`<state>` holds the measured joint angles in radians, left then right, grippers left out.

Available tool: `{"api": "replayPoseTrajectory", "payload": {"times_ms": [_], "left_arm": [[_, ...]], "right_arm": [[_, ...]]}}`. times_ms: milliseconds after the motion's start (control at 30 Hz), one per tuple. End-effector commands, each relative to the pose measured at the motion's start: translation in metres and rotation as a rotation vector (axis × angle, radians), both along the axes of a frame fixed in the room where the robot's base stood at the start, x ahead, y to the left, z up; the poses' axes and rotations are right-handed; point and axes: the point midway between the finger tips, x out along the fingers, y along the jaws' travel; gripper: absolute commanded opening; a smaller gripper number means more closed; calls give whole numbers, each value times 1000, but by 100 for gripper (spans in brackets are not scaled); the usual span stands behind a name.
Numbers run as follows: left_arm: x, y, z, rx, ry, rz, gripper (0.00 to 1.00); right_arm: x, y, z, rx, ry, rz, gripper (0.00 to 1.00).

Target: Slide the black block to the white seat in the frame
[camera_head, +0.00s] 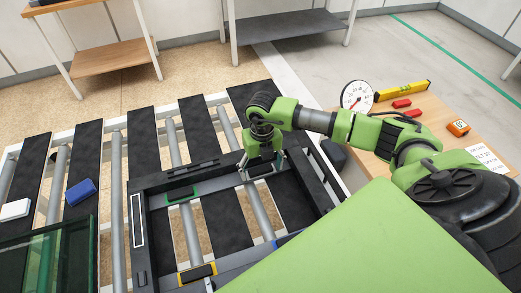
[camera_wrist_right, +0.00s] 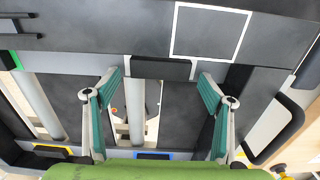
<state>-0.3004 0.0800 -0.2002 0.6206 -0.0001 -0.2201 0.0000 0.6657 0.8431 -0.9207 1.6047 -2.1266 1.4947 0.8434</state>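A dark frame (camera_head: 150,178) lies on the conveyor. My right gripper (camera_head: 262,160) is low over its far rail. In the right wrist view, its teal-padded fingers (camera_wrist_right: 160,78) are open, one on each side of a small black block (camera_wrist_right: 160,69) at the rail's inner edge, with gaps on both sides. A white-outlined strip (camera_head: 138,220) marks the frame's left rail. The wrist view shows a white-outlined rectangle (camera_wrist_right: 210,33) beyond the block to the right; I cannot tell which outline is the white seat. My left gripper is not in view.
Green (camera_head: 181,195), yellow (camera_head: 197,272) and blue (camera_head: 288,238) marked spots are on the frame. A blue block (camera_head: 80,191), a white block (camera_head: 15,209) and glass panes (camera_head: 55,258) are at left. A side table (camera_head: 440,120) with a dial and level stands right.

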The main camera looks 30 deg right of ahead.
Motion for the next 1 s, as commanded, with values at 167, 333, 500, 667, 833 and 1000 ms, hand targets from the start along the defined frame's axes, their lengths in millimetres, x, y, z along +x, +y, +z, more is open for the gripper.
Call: {"api": "replayPoseTrajectory", "payload": {"times_ms": [167,333,500,667,833,1000], "left_arm": [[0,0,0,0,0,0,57],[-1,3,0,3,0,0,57],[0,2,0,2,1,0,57],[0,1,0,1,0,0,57],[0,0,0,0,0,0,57],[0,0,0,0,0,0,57]], "right_arm": [[0,0,0,0,0,0,74],[1,0,5,1,-1,0,74],[1,0,32,0,-4,2,74],[1,0,67,0,-5,1,74],[1,0,99,0,-4,1,74],[1,0,116,-1,-2,0,74]]}}
